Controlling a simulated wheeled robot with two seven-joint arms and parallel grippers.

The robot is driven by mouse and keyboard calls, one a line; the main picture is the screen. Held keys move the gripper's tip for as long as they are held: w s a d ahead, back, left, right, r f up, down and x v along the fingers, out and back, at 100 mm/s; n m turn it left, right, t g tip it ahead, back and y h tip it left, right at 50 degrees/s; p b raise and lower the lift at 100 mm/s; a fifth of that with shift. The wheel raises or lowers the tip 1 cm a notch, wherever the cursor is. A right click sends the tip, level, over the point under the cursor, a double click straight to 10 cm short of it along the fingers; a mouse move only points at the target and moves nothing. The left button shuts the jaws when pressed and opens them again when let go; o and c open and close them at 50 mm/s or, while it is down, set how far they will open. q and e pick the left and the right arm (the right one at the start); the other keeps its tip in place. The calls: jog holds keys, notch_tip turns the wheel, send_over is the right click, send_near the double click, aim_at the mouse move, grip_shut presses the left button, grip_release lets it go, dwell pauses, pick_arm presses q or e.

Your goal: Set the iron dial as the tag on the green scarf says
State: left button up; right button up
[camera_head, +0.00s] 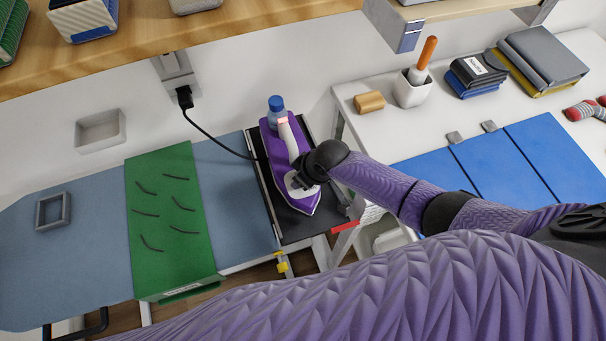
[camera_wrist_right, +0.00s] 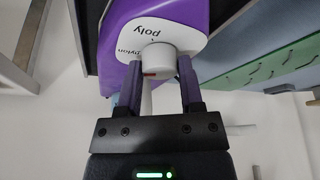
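The purple and white iron (camera_head: 272,140) lies on a black rest at the right end of the ironing board. In the right wrist view its white round dial (camera_wrist_right: 158,60) has a red mark at the lower left; "poly" and "nylon" show on the plate around it. My right gripper (camera_head: 307,182) is at the iron; its fingers (camera_wrist_right: 160,72) straddle the dial and appear closed against both sides. The green scarf (camera_head: 160,215) lies across the board. A pale tag (camera_head: 181,289) is at its front edge, too small to read. My left gripper is out of view.
The iron's black cord runs to a wall socket (camera_head: 177,75). A wooden shelf (camera_head: 235,30) overhangs the back. On the right, a white table (camera_head: 385,135) bears a blue mat (camera_head: 505,165), a cup with an orange-handled tool (camera_head: 412,92) and dark folded items. My arm crosses the front.

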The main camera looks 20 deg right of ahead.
aim_at(314, 192)
jog(key=shift+o, duration=0.6)
jog(key=p+v, duration=0.4)
jog(key=v, duration=0.6)
